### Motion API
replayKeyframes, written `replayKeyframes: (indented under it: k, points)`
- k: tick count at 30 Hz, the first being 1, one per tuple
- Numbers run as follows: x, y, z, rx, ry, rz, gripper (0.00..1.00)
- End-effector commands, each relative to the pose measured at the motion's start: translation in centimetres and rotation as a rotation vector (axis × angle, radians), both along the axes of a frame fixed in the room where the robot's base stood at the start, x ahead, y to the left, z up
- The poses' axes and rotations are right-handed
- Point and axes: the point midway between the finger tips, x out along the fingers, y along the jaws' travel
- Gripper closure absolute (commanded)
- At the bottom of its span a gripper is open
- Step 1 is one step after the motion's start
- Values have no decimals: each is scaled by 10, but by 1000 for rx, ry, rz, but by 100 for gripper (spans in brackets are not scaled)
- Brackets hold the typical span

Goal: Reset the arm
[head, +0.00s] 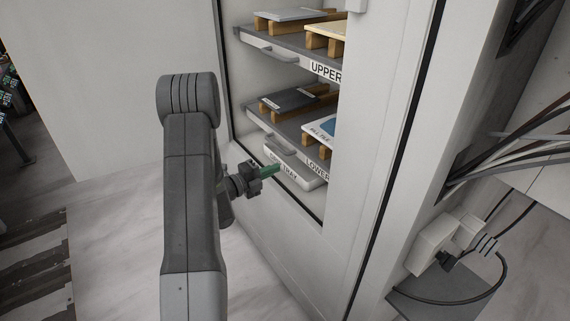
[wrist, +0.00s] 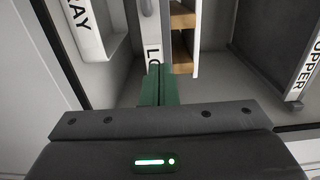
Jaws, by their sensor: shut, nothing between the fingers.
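My arm rises in the middle-left of the head view. My gripper (head: 270,171) is at its end, in front of the opening of a white cabinet (head: 270,245). The green fingers are together with nothing between them. In the wrist view, the gripper (wrist: 157,72) shows its green fingers side by side and pointing into the cabinet. The fingers lie close to the tray (head: 296,168) at the bottom in the head view; I cannot tell whether they touch it.
Inside the cabinet are an upper shelf (head: 290,50) and a lower shelf (head: 292,125), each bearing flat slabs on wooden blocks. The cabinet's frame edges surround the gripper closely. Cables (head: 520,145) and a plug box (head: 436,240) are at the right. Pale floor (head: 115,240) lies open at the left.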

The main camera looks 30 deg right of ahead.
Motion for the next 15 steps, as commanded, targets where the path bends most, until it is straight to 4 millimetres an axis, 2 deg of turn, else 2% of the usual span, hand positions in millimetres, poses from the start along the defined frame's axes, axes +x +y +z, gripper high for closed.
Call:
replayKeyframes:
  k: [1, 6, 15]
  points:
    - [1, 11, 0, 1, 2, 4, 100]
    - [0, 31, 0, 1, 1, 3, 100]
    - [-2, 39, 0, 1, 1, 0, 100]
